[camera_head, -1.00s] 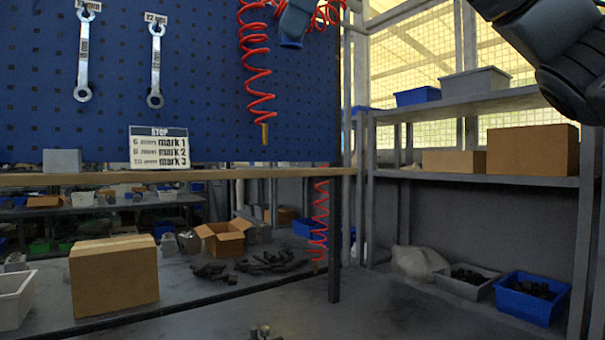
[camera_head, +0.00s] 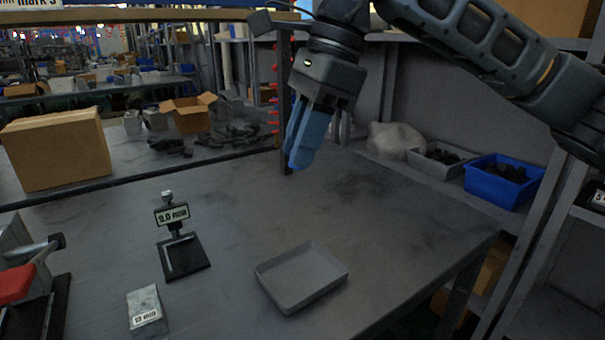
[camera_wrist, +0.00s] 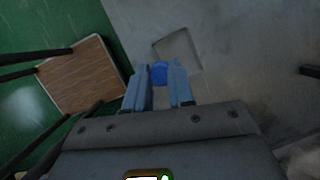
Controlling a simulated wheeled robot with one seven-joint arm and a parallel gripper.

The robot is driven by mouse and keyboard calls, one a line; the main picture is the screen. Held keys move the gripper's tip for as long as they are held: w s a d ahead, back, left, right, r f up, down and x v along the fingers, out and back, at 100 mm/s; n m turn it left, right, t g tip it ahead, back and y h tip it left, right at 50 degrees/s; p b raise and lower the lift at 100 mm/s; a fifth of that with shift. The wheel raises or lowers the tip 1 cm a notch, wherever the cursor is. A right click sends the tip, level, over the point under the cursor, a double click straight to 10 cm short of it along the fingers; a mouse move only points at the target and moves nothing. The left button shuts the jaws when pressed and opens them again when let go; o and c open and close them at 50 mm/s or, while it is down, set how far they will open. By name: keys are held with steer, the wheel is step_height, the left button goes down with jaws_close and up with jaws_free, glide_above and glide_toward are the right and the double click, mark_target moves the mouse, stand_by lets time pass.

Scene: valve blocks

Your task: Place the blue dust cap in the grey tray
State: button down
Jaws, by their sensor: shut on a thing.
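The blue dust cap (camera_wrist: 159,73) shows in the wrist view between the tips of my gripper (camera_wrist: 160,82), which is shut on it. In the head view my gripper (camera_head: 303,160) points down above the back part of the workbench, and its blue fingers hide the cap there. The grey tray (camera_head: 335,281) lies on the bench near its front edge, lower and nearer than my gripper. Its inside looks empty. The tray also shows in the wrist view (camera_wrist: 182,40), beyond the fingertips.
A stand labelled 9.0 mm (camera_head: 180,250) and a block labelled 12 mm (camera_head: 147,309) are left of the tray. A red-handled clamp (camera_head: 18,283) is at far left. A dark post (camera_head: 286,100) rises close behind my gripper. Bench (camera_head: 400,230) right of the tray is clear.

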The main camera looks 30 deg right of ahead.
steer(key=s+a+f+n+g+b, duration=0.1)
steer(key=s+a+f, duration=0.2)
steer(key=f, duration=0.4)
steer(key=s+a+f+n+g+b, duration=0.1)
steer(key=s+a+f, duration=0.15)
steer(key=f, duration=0.55)
glide_above(278, 290)
steer(key=d, duration=0.1)
steer(key=shift+n, duration=0.3)
step_height(278, 290, down, 8)
steer(key=shift+r, duration=0.2)
steer(key=shift+f, duration=1.95)
steer(key=shift+f, duration=0.1)
steer(key=shift+f, duration=0.1)
steer(key=c, duration=1)
jaws_free()
steer(key=shift+o, duration=0.2)
